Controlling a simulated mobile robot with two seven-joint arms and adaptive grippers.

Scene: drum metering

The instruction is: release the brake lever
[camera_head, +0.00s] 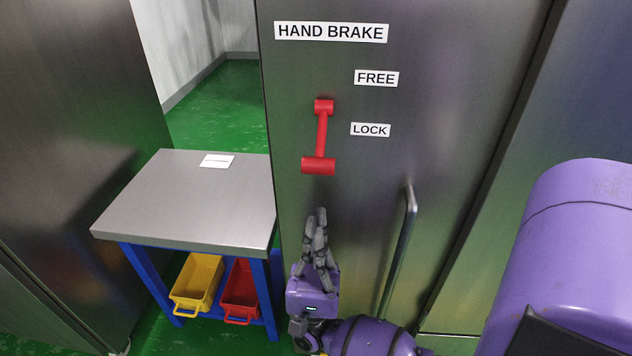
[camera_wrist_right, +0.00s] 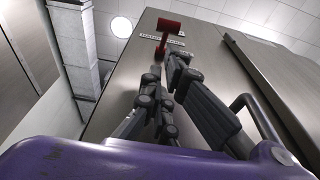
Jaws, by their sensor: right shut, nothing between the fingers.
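The red brake lever (camera_head: 321,135) is on the steel panel below the HAND BRAKE sign (camera_head: 331,32). It runs nearly upright, with a red hub at the top and a red cross grip at the lower end. The LOCK label (camera_head: 370,130) is right of its shaft and the FREE label (camera_head: 376,78) is above and right. My right gripper (camera_head: 317,213) is shut and empty below the lever, apart from it, fingers pointing up. In the right wrist view the lever (camera_wrist_right: 162,42) shows beyond the fingertips (camera_wrist_right: 164,65). My left gripper is not in view.
A vertical steel handle (camera_head: 398,250) stands out from the panel right of my right gripper. A grey-topped table (camera_head: 185,200) with a white card (camera_head: 217,161) is at the left. Yellow (camera_head: 197,282) and red (camera_head: 241,290) bins sit under it. The panel around the lever is clear.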

